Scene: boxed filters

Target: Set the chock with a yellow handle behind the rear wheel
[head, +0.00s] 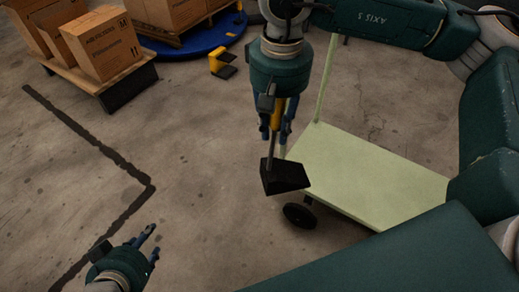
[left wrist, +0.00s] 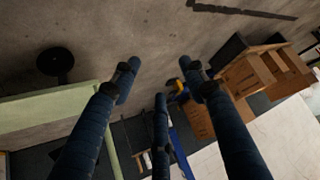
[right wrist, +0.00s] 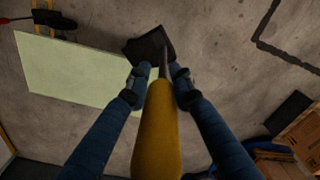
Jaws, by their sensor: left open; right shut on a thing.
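The chock is a black block (head: 285,177) on a thin rod with a yellow handle (head: 276,113). My right gripper (head: 276,122) is shut on the yellow handle, and the block hangs below it. In the right wrist view the handle (right wrist: 157,130) runs between the fingers, with the block (right wrist: 150,45) beyond. A pale green cart (head: 365,170) stands to the right, and its black wheel (head: 299,216) shows just below the block. The block appears apart from the wheel; its height above the floor is unclear. My left gripper (head: 152,244) is open and empty, low at the left.
Cardboard boxes (head: 101,43) stand on a pallet at the upper left. More boxes sit by a blue round base (head: 195,45), with a yellow and black object (head: 221,62) nearby. A dark line (head: 90,137) marks the floor. The floor left of the cart is clear.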

